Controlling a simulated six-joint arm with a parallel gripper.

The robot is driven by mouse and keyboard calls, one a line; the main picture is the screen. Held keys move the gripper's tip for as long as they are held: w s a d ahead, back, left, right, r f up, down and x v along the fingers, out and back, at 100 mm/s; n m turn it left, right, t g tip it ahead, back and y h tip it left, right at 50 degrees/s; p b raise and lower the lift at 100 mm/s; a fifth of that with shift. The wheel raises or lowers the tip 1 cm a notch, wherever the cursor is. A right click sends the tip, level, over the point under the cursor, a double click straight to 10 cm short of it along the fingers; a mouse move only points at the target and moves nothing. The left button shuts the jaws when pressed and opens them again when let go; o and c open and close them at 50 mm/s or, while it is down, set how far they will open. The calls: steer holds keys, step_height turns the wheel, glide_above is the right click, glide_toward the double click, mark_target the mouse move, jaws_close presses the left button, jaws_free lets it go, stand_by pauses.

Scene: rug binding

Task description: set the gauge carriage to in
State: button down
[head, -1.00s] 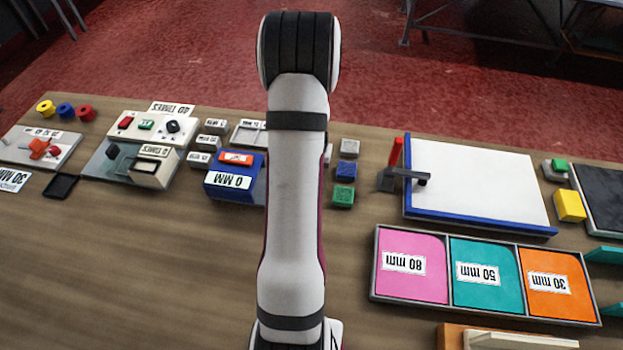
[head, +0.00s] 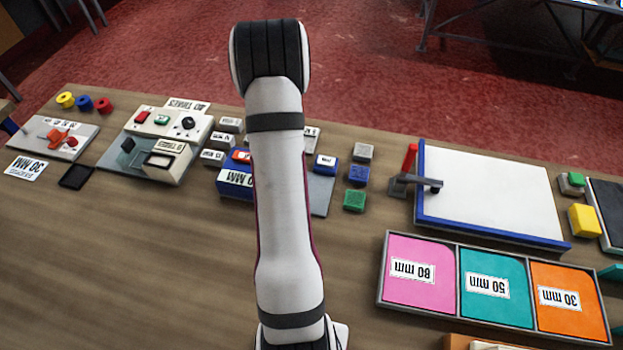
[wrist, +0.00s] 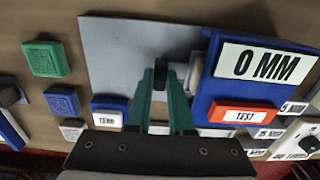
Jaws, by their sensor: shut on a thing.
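The gauge is a grey base plate (wrist: 115,50) with a blue body, and the blue body (wrist: 212,95) carries a "0 MM" display and a red TEST button. In the head view the blue body (head: 236,184) is partly behind my arm. A small black knob (wrist: 160,70) stands over the plate, with a pale metal part beside it on the blue body's side. My gripper (wrist: 161,80) has its green fingertips shut on the knob. The head view hides my gripper behind the arm. Which part is the carriage's "in" end cannot be told.
A blue ZERO block (wrist: 110,110) sits by the plate's corner. Green (head: 354,200), blue (head: 359,175) and grey (head: 363,151) blocks stand to the right. A white board (head: 490,190) and a sorting tray (head: 457,285) lie farther right. The front left table is clear.

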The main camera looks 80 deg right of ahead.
steer(key=shift+w, duration=0.95)
steer(key=c, duration=0.8)
jaws_free()
step_height(320, 180, up, 16)
steer(key=shift+f, duration=0.1)
